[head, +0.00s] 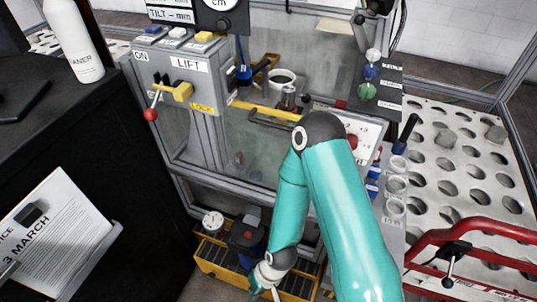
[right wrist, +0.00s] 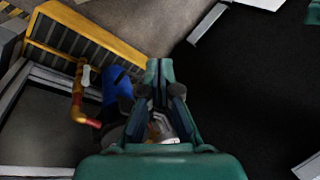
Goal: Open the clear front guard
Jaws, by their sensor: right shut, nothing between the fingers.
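The clear front guard (head: 225,148) is a see-through panel in the grey metal frame, below and right of the LIFT box. A yellow strip and a dark bar handle (head: 265,120) run along its upper edge. The guard looks closed, though my right arm hides its right part. My right gripper (head: 262,290) is low in the head view, in front of the yellow tray and well below the handle. In the right wrist view its fingers (right wrist: 166,88) are together with nothing between them, pointing towards the floor area. My left gripper is not in view.
The LIFT box (head: 190,72) carries a red-knobbed lever. A yellow tray (head: 212,262) with a gauge sits below the frame; a yellow slatted part (right wrist: 90,45) shows in the wrist view. A red tubular frame (head: 470,232) and perforated table (head: 455,165) stand right. A black cabinet (head: 60,130) stands left.

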